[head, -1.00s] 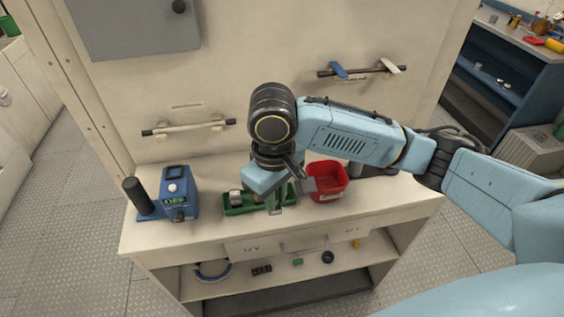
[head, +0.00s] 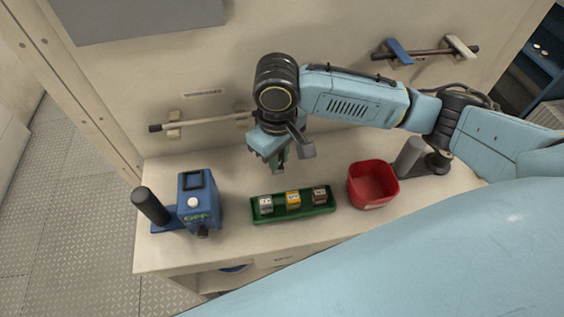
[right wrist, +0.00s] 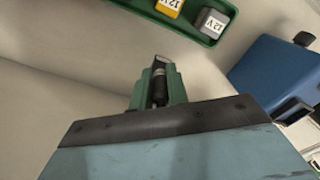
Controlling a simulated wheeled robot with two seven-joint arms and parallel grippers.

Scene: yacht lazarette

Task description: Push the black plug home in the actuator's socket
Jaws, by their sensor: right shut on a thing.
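I cannot tell whether that part is the socket. It also shows at the right of the right wrist view (right wrist: 275,75). My right gripper (head: 277,166) is above the bench behind the green tray, to the right of the actuator and apart from it. In the right wrist view, its green fingers are shut on the black plug (right wrist: 159,87), which has a light metallic tip. My left gripper is not in view.
The green tray (head: 293,214) holds a grey, a yellow and a brown block. A red bin (head: 373,184) stands right of it, and a grey cylinder (head: 409,157) beyond. A black cylinder (head: 150,206) stands left of the actuator. Bench space between actuator and tray is clear.

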